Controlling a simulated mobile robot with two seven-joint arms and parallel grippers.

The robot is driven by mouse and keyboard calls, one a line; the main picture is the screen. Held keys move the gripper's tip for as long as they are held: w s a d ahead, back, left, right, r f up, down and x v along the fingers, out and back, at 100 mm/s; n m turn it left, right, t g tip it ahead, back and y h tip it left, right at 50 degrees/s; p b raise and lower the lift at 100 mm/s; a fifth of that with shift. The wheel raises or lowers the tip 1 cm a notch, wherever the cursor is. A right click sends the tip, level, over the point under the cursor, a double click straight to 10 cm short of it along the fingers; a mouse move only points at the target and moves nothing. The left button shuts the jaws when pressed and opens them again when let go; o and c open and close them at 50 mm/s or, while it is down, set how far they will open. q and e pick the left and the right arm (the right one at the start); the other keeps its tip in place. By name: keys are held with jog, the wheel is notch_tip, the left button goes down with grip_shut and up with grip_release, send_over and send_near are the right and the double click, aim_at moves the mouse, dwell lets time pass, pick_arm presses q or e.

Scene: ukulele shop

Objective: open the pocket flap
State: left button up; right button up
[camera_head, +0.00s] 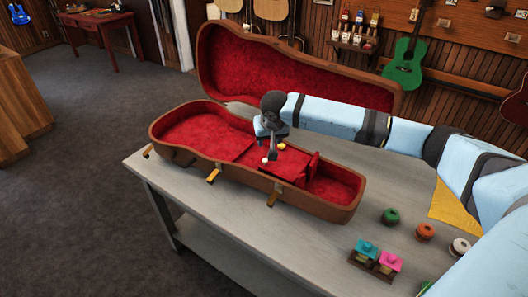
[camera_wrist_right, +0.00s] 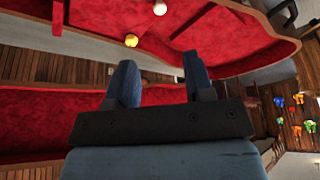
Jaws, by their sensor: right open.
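An open ukulele case (camera_head: 240,172) with red lining lies on the grey table; its raised lid (camera_head: 300,75) stands behind it. A red pocket flap (camera_head: 285,165) appears as a flat panel in the case's middle, beside a small upright red divider (camera_head: 312,168). A white ball (camera_head: 265,160) and a yellow ball (camera_head: 281,146) show at the panel; they also show in the right wrist view, yellow (camera_wrist_right: 131,40) and white (camera_wrist_right: 160,8). My right gripper (camera_head: 271,156) hangs over the panel, open and empty between its fingers (camera_wrist_right: 159,75). Contact is unclear. My left gripper is out of view.
Brass latches (camera_head: 213,176) stick out along the case's front side. Green (camera_head: 390,216), orange (camera_head: 425,231) and white round items (camera_head: 459,246) stand at the table's right, near a small wooden holder (camera_head: 375,261) with teal and pink pieces. The table's front left is clear.

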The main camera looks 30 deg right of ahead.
aim_at(265, 160)
jog(key=p+x, duration=0.1)
jog(key=x, duration=1.2)
jog(key=shift+w+f, duration=0.1)
jog(key=shift+f, duration=0.05)
grip_shut()
